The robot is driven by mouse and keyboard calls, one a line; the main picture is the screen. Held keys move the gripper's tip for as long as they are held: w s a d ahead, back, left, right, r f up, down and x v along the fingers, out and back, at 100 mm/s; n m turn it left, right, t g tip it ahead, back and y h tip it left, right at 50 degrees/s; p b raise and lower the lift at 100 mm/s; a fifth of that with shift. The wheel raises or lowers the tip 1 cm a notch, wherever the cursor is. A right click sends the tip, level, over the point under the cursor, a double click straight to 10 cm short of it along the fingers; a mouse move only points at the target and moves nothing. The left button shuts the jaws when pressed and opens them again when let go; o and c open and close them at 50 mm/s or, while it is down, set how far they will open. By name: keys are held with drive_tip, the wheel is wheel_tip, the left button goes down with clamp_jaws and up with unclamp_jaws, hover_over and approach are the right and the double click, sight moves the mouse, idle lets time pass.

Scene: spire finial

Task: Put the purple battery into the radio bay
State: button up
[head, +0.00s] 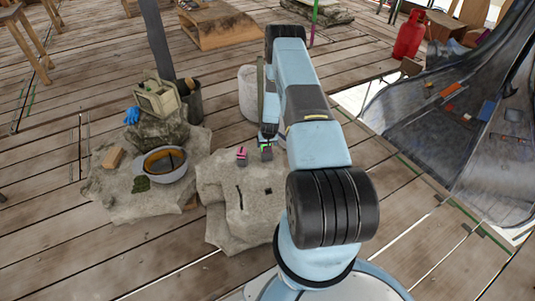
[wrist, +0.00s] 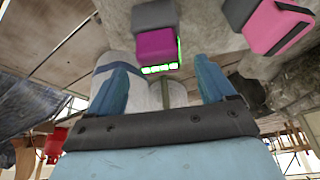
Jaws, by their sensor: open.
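The purple battery (wrist: 158,45), with a grey end and a row of green lit marks, stands on the pale rock. It shows small in the head view (head: 266,152), just below my gripper (head: 267,136). In the wrist view my gripper (wrist: 162,70) is open, with its two blue fingers spread. The battery is beyond the fingertips, between them across the picture, and nothing is held. The radio (head: 157,98), a beige-green box, sits on the dark rock at the left. Its bay is too small to make out.
A pink and grey block (wrist: 283,25) stands beside the battery; it also shows in the head view (head: 242,154).

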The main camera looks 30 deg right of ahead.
drive_tip(key=shift+x, duration=2.15)
drive_tip(key=shift+c, duration=0.2)
clamp_jaws()
